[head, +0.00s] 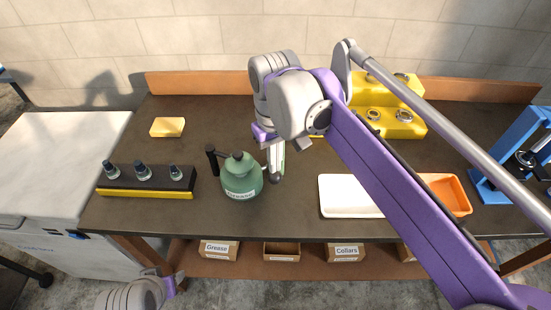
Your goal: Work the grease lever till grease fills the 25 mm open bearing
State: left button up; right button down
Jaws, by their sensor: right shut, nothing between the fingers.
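A green grease pot (241,180) with a "Grease" label stands on the dark bench top, left of the middle. A black lever or handle (212,156) sticks up at its left side. My right gripper (276,177) points down beside the pot's right side, shut and empty. Whether it touches the pot I cannot tell. My left arm shows only in part at the bottom left, with its gripper (172,285) low and away from the pot; its fingers are not clear. I cannot pick out the 25 mm open bearing; metal rings (374,115) sit on a yellow stand (415,126).
A white tray (345,197), an orange tray (457,193) and a blue press frame (497,172) are to the right, partly behind my right arm.

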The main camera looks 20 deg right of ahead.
aim_at(275, 179)
pick_arm(q)
jog(key=shift+s+f+b, duration=0.55)
jog(key=shift+f+b, duration=1)
jog(key=shift+f, duration=0.45)
pick_arm(e)
jog(key=shift+f, duration=3.3)
notch_tip(275, 179, up, 8)
jog(key=p, duration=0.5)
jog(key=shift+f, duration=0.25)
pick_arm(q)
notch_tip(275, 179, up, 6)
jog(key=w, duration=0.2)
pick_arm(e)
jog(key=shift+f, duration=0.1)
pick_arm(q)
jog(key=shift+s, duration=0.15)
pick_arm(e)
jog(key=shift+s, duration=0.1)
pick_arm(q)
jog(key=shift+r, duration=0.1)
